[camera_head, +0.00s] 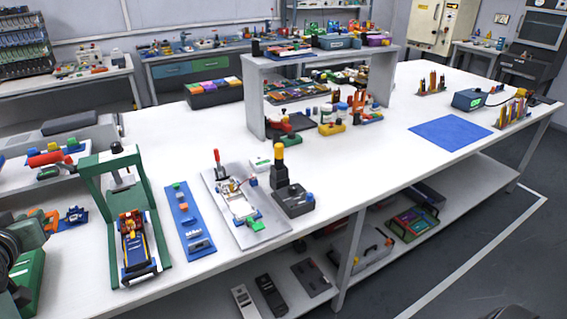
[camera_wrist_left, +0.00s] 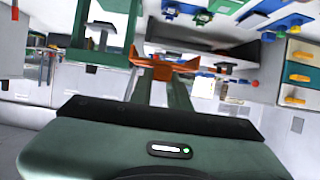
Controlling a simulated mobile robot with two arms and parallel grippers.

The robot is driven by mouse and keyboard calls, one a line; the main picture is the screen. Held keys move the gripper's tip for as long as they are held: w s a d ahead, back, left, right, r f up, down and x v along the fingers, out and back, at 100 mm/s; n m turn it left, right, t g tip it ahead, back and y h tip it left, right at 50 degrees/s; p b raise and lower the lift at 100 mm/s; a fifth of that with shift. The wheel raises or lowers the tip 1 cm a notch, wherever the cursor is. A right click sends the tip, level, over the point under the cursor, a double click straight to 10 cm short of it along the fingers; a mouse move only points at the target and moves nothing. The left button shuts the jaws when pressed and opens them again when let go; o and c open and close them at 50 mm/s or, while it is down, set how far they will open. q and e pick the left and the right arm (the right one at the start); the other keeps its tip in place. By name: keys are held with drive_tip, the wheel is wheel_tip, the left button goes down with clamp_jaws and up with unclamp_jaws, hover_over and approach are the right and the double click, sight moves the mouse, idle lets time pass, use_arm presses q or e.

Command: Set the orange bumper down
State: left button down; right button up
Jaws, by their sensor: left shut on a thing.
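The orange bumper (camera_wrist_left: 163,67) is a wide piece with angled ends. In the left wrist view it lies across the tips of my left gripper (camera_wrist_left: 158,76), whose two green fingers are shut on it. In the head view my left arm enters at the lower left edge. Orange parts (camera_head: 40,220) show beside it at the table's left end, but I cannot tell whether they are the held bumper. My right gripper is in neither view.
A green press frame (camera_head: 98,180) stands right of my left arm, with a blue strip (camera_head: 187,222) and a grey fixture plate (camera_head: 265,235) beyond it. A blue mat (camera_head: 450,133) lies bare at the right.

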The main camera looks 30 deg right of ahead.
use_arm(q)
drive_tip(key=shift+d, duration=0.15)
drive_tip(key=shift+f, duration=0.2)
hover_over(81, 291)
wheel_tip(81, 291, down, 15)
drive_tip(key=shift+r+b, duration=0.15)
drive_tip(key=shift+b, duration=0.2)
drive_tip(key=shift+f, duration=2.45)
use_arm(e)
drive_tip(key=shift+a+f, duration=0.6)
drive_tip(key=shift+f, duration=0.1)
use_arm(q)
drive_tip(key=shift+f, duration=0.15)
drive_tip(key=c, duration=1.3)
unclamp_jaws()
drive_tip(key=shift+c, duration=0.2)
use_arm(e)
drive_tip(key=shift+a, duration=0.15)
